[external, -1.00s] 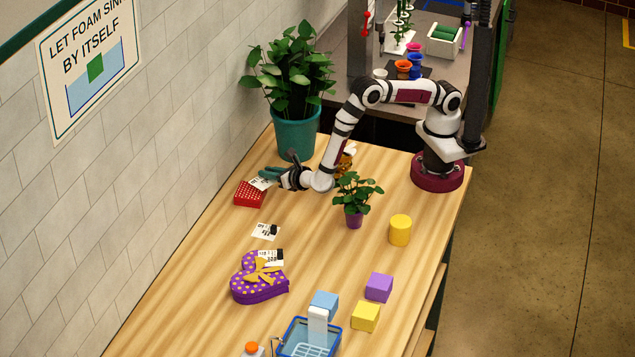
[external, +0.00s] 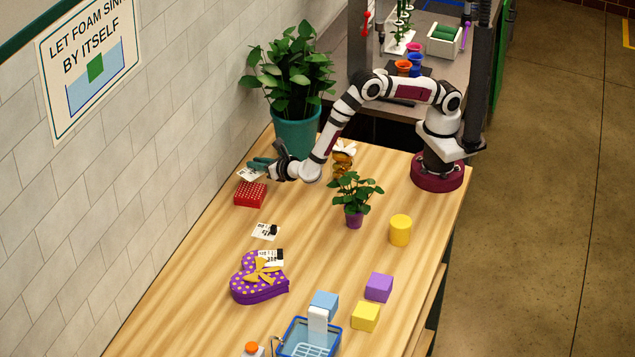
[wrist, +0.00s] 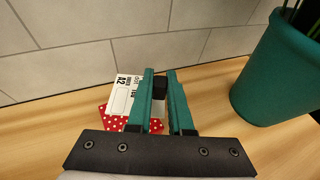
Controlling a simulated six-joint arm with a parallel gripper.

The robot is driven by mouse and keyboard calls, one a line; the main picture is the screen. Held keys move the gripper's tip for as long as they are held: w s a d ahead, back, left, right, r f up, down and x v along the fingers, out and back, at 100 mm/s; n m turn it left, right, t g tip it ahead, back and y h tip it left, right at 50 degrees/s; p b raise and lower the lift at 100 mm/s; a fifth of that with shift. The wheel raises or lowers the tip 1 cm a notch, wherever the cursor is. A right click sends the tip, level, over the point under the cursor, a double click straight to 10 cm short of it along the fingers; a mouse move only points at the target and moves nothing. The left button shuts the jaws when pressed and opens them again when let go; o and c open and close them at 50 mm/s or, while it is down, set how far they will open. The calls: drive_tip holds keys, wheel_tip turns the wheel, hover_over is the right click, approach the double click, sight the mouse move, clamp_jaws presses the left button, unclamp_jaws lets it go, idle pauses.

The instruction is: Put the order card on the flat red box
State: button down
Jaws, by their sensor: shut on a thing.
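My gripper (external: 262,166) is shut on a white order card (wrist: 124,97) with printed black text. The card's black clip (wrist: 159,83) shows between the green fingers in the wrist view. In the external view the held card (external: 249,174) is just behind the flat red box (external: 250,196), whose dotted top is mostly clear. In the wrist view the red box (wrist: 112,122) shows below the card, partly hidden by the card and gripper. The card looks raised; its exact height is hard to tell.
A second card (external: 265,231) lies on the table, and another (external: 271,257) rests on the purple heart box (external: 260,288). A large teal pot (external: 296,133) stands right of my gripper. A small purple-potted plant (external: 354,219) stands nearer. The wall runs along the left.

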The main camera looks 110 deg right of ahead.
sight(258, 186)
drive_tip(key=f, duration=0.3)
drive_tip(key=w+a+f, duration=0.1)
drive_tip(key=f, duration=0.1)
drive_tip(key=shift+w, duration=0.1)
drive_tip(key=shift+f, duration=0.15)
drive_tip(key=c, duration=0.8)
unclamp_jaws()
